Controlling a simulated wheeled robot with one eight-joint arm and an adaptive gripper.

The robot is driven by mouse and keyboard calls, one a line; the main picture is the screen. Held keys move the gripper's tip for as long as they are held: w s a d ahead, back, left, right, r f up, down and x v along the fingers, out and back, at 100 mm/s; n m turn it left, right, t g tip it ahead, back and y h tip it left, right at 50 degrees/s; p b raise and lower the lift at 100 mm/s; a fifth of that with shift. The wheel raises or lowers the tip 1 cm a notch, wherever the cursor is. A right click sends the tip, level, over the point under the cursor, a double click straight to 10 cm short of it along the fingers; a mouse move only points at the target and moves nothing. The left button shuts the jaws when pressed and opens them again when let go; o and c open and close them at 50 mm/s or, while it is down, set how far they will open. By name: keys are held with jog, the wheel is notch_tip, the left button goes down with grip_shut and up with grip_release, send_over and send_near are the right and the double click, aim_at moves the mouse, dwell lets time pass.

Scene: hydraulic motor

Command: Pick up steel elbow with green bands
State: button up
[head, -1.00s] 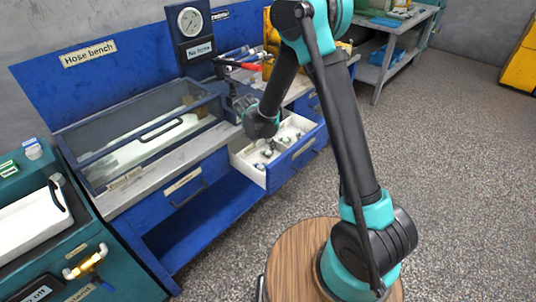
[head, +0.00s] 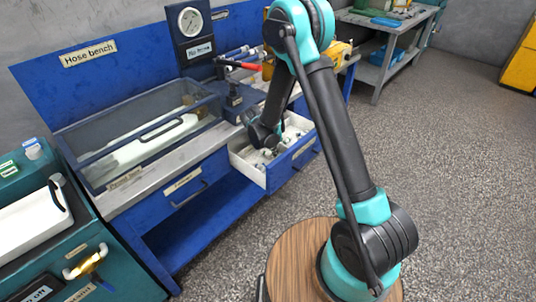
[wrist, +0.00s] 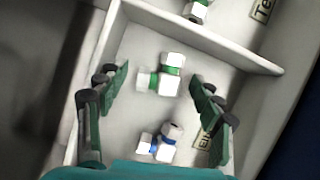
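A steel elbow with green bands (wrist: 163,76) lies in a white drawer compartment in the wrist view. My gripper (wrist: 159,82) is open above it, one finger to each side, and the fingers look clear of it. A similar fitting with blue bands (wrist: 158,144) lies in the same compartment, nearer my gripper's base. In the head view my gripper (head: 264,136) reaches down over the open drawer (head: 240,158); its fingers cannot be made out there.
A divider (wrist: 205,38) separates off another compartment holding a green-banded fitting (wrist: 197,11). Drawer walls stand close on both sides of the fingers. The blue hose bench (head: 150,208) carries a gauge (head: 190,20) and a clear-lidded box (head: 140,140).

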jog(key=c, duration=1.2)
jog(key=shift+r, duration=0.15)
